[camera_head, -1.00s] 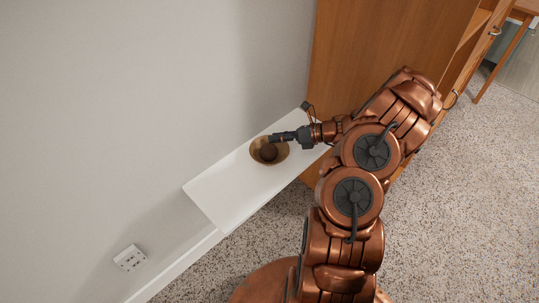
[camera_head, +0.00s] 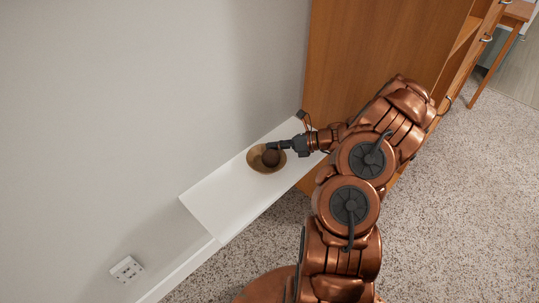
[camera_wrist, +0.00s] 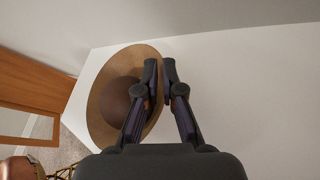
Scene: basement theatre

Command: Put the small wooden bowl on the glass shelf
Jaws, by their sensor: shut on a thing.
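The small wooden bowl (camera_head: 254,159) is light brown with a darker round patch inside. It is over the white shelf (camera_head: 222,196), which looks opaque rather than like clear glass. My gripper (camera_head: 274,146) reaches in from the right and is shut on the bowl's rim. In the wrist view the bowl (camera_wrist: 105,92) looks tilted, and its right rim is between the fingertips of my gripper (camera_wrist: 160,72). The shelf (camera_wrist: 240,85) fills the background there. I cannot tell whether the bowl's base touches the shelf.
A tall wooden cabinet (camera_head: 365,55) stands at the shelf's far end. A plain wall (camera_head: 120,110) runs along the shelf's left side, with a socket (camera_head: 127,270) low down. Bare shelf lies towards the near end. Speckled carpet (camera_head: 460,210) is open at right.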

